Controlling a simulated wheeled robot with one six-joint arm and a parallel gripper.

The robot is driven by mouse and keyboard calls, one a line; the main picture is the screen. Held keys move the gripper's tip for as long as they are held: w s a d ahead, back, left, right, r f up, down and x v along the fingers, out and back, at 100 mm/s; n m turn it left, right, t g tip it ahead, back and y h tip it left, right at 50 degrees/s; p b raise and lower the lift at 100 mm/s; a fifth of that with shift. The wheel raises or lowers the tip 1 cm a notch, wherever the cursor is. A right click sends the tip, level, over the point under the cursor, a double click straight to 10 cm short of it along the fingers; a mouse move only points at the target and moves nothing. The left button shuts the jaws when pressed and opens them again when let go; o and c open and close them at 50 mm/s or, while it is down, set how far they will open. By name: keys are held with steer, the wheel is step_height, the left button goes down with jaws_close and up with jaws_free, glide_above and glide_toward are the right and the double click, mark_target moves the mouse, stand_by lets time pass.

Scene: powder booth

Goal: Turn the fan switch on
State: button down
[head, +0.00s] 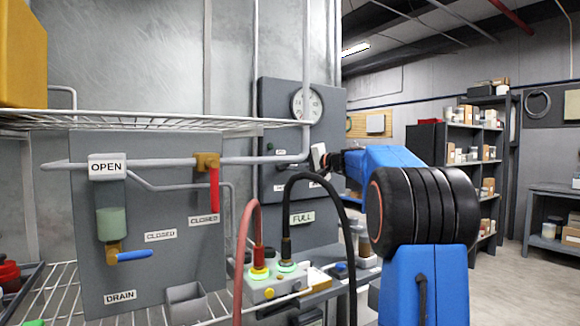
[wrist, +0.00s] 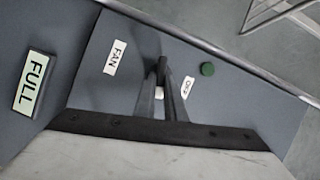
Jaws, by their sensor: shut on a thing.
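The fan switch (wrist: 161,66) is a small dark lever on a grey panel, seen in the wrist view. The FAN label (wrist: 115,57) is on one side of it and the OFF label (wrist: 186,88) on the other. My gripper (wrist: 165,88) is at the switch, its narrow fingers shut on the lever. The fingers hide part of the lever, so its exact position is hard to tell. In the head view my gripper (head: 309,163) reaches the grey panel (head: 276,101) from the right; the lever is not clear there.
A green round light (wrist: 207,69) is beside the OFF label. A FULL label (head: 302,218) is below the panel's switch area. A gauge (head: 307,105), a wire shelf (head: 130,121), a red hose (head: 243,245) and a black hose (head: 350,240) are close by. Open floor lies at the right.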

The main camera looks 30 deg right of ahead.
steer(key=shift+f+m+t+y, duration=0.15)
steer(key=shift+m+t, duration=0.1)
steer(key=shift+m, duration=0.4)
steer(key=shift+f+m+t+y, duration=0.15)
steer(key=shift+m+t, duration=0.1)
steer(key=shift+m, duration=0.4)
steer(key=c, duration=1.8)
jaws_free()
steer(key=v, duration=1.7)
steer(key=shift+s+d, duration=0.15)
steer(key=shift+s, duration=0.05)
